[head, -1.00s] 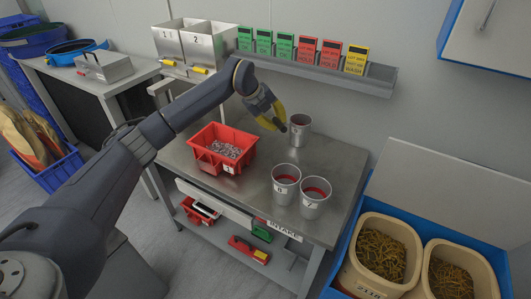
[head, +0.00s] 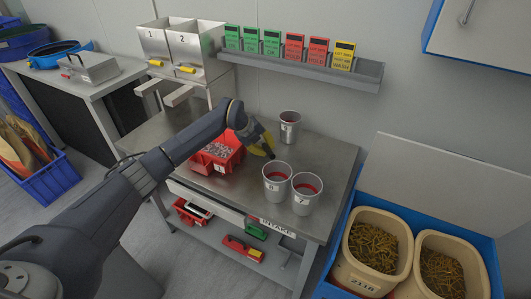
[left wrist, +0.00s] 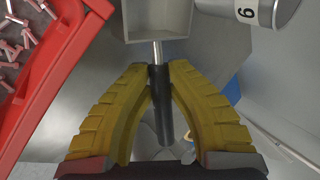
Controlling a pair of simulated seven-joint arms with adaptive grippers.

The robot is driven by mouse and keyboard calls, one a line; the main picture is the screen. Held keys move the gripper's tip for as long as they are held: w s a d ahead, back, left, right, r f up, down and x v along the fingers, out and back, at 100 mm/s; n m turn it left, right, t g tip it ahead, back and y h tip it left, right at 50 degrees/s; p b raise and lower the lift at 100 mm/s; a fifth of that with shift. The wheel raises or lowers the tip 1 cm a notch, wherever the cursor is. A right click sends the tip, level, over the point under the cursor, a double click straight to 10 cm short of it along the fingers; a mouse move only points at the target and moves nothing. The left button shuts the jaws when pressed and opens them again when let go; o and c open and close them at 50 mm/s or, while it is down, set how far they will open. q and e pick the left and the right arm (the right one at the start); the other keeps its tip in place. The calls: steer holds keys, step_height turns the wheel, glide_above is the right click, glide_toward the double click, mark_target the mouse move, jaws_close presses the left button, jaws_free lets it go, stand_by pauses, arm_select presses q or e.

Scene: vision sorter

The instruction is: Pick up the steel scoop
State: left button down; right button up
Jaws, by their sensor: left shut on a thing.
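The steel scoop (left wrist: 158,22) shows in the left wrist view, with a grey box-shaped bowl at the top and a black handle running down from it. My left gripper (left wrist: 161,72) is shut on the handle, one yellow finger on each side. In the head view my left gripper (head: 264,146) is over the steel table, between the red bin and the cup marked 6. The scoop is mostly hidden by the gripper there, and its height above the table is hard to tell. My right gripper is not in view.
The red bin (head: 236,161) of metal pieces is left of the gripper. Cup 6 (head: 277,187) and cup 7 (head: 304,197) stand close on its right; another metal cup (head: 289,129) stands behind. The table's back right (head: 332,151) is clear.

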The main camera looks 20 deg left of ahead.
arm_select(q)
steer(key=shift+f, duration=1.3)
steer(key=shift+f, duration=0.1)
steer(key=c, duration=1.3)
jaws_free()
steer(key=shift+c, duration=0.2)
steer(key=v, duration=1.1)
steer(key=shift+o, duration=0.8)
steer(key=shift+s+a+r, duration=0.15)
steer(key=shift+r, duration=0.4)
